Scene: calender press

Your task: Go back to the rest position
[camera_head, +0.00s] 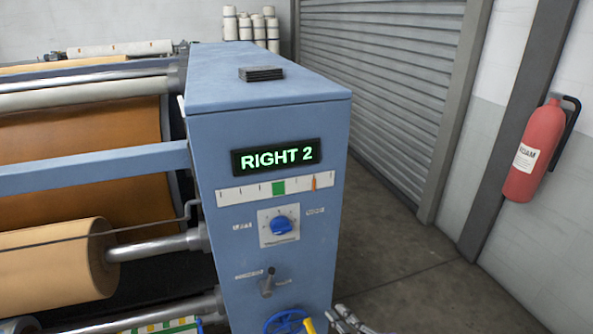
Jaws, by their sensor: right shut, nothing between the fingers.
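My right gripper (350,320) shows only in part, at the bottom edge of the head view. It is grey and shut with nothing in it, just right of the blue handwheel (286,322) with its yellow handle (308,325). I cannot tell whether it touches the handle. My left gripper is out of view. The blue press cabinet (270,120) carries a display (276,156) reading "RIGHT 2". Below it is a scale (240,192) with a green block at its middle and an orange pointer (314,184) to the right. A blue knob (281,225) and a small grey lever (267,282) sit lower.
Rollers and a tan roll (50,265) fill the left side. A dark stack (261,73) lies on the cabinet top. A fire extinguisher (534,150) hangs on the right wall. A roller shutter (380,80) stands behind. The floor (420,270) right of the cabinet is clear.

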